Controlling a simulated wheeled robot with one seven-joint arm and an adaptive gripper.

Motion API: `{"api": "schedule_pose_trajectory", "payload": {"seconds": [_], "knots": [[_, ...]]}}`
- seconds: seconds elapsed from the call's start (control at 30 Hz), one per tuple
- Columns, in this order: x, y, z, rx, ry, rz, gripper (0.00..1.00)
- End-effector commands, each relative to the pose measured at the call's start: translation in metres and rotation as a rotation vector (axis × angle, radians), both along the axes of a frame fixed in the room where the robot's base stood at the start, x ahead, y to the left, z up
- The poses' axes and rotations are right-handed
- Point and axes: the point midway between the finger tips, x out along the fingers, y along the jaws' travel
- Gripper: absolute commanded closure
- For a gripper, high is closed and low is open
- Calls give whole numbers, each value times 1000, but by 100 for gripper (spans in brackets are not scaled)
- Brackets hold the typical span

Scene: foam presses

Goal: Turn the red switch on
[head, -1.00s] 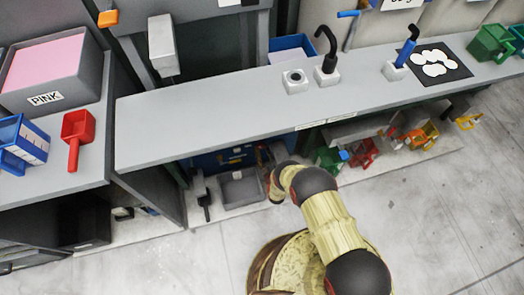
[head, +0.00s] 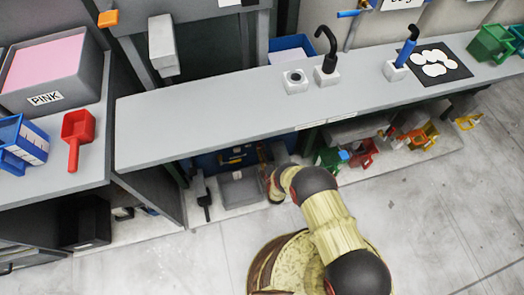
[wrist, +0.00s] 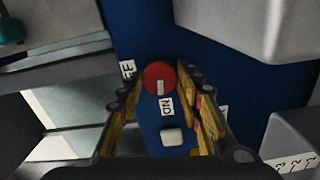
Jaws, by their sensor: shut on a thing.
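The red switch (wrist: 155,74) is a round red knob on a blue panel (wrist: 143,30) in the wrist view. A pale pointer mark on its lower part faces the ON label (wrist: 167,106) below it. An OFF label (wrist: 127,69) is at its upper left. My gripper (wrist: 165,84) has its two yellow-and-black fingers on either side of the knob, shut on it. In the head view my arm reaches under the grey counter, where the blue panel (head: 207,164) partly shows. The switch is hidden there.
A pale square button (wrist: 172,136) is on the panel below the ON label. The grey counter (head: 220,118) overhangs my wrist. A grey bin (head: 240,190) stands left of it, and coloured scoops (head: 365,155) lie on the right. Open floor is at the right.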

Motion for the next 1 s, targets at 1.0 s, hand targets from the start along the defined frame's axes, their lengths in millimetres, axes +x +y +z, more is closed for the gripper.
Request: {"api": "schedule_pose_trajectory", "payload": {"seconds": [1.0], "knots": [[-1,1,-1,-141,-38,1,57]]}}
